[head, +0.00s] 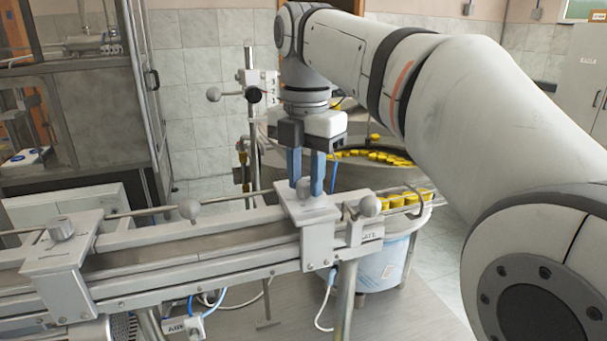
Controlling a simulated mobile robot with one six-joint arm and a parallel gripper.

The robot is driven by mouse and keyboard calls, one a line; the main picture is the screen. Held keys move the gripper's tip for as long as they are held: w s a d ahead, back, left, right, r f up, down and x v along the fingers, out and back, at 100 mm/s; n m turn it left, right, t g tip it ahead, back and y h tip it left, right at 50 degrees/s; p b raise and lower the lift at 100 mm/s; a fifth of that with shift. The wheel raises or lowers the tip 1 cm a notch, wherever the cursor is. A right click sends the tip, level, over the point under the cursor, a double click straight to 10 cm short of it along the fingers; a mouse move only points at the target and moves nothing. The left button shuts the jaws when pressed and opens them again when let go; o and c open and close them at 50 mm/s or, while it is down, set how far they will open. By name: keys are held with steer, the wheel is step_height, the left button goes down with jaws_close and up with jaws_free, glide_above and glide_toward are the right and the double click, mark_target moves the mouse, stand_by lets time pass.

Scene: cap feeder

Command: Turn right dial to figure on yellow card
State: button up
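The right dial (304,187) is a small grey knob on top of the right metal bracket (313,213) of the conveyor rail. My gripper (306,186) points straight down over this bracket, with its two blue fingers on either side of the dial. A narrow gap shows between the fingers. I cannot tell whether they touch the dial. The fingers hide most of the dial, and no figures on it can be read. A similar grey knob (61,227) stands on the left bracket (55,265). I cannot make out a yellow card in this view.
A round feeder bowl (350,175) with several yellow caps stands behind the bracket, and more caps lie in a chute at right. Grey knobs (189,209) and rods line the rail. A steel-framed cabinet (95,110) stands at left. My arm covers the right side.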

steer(key=c, duration=0.5)
